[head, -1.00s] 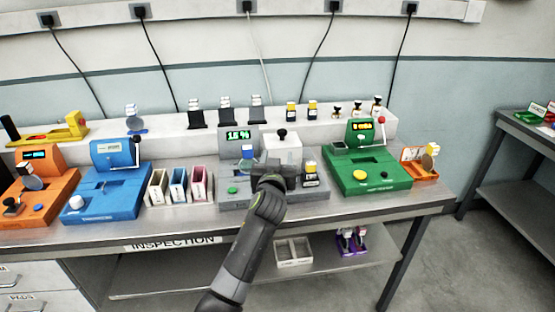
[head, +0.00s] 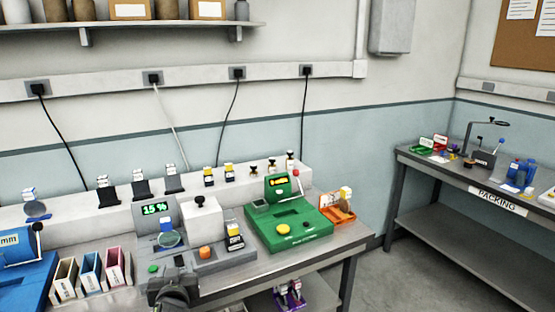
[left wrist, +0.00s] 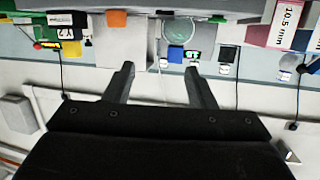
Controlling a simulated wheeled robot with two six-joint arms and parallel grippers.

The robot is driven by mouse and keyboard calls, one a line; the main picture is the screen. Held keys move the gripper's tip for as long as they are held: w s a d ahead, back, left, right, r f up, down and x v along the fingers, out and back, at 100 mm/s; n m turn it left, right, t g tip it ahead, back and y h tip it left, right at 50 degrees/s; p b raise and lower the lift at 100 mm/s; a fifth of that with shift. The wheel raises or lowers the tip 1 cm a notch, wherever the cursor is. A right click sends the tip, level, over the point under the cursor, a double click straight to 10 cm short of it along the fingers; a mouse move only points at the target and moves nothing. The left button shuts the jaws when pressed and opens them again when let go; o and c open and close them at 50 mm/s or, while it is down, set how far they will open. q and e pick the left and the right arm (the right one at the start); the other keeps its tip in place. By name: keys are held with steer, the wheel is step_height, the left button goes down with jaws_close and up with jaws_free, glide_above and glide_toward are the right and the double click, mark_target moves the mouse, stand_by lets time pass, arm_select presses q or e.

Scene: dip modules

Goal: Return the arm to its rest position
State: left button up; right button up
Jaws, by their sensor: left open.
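My left gripper (head: 168,278) shows at the bottom of the head view, in front of the grey device with the lit display (head: 155,209). In the left wrist view my left gripper (left wrist: 159,70) has its two fingers spread apart with nothing between them. That view is upside down, with the bench devices along its top edge. Most of my left arm is below the head view's edge. My right gripper is not in view.
The grey device carries an orange knob (head: 205,252) and a small yellow-topped item (head: 234,236). A green device (head: 290,223) stands to its right, a blue device (head: 25,270) to its left. Three labelled bins (head: 91,270) stand beside it. A packing bench (head: 480,190) stands at the right.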

arm_select(q)
steer(key=s+a+f+g, duration=0.25)
steer(key=s+f, duration=0.35)
steer(key=s, duration=0.4)
steer(key=s+a+f+g, duration=0.25)
steer(key=s+f, duration=0.25)
steer(key=s, duration=0.5)
steer(key=s+d+f+m+g+h, duration=0.1)
steer(key=s+g+h, duration=0.15)
steer(key=s, duration=0.85)
steer(key=s+d+f+m+g+h, duration=0.15)
steer(key=s+g, duration=0.25)
steer(key=s, duration=0.6)
step_height(320, 180, down, 26)
steer(key=a, duration=0.2)
steer(key=s+d+f+g, duration=0.1)
steer(key=s+f+g, duration=0.1)
steer(key=s+f, duration=1.2)
steer(key=shift+s+d+f, duration=0.3)
steer(key=shift+s+f, duration=0.05)
steer(key=shift+s, duration=0.35)
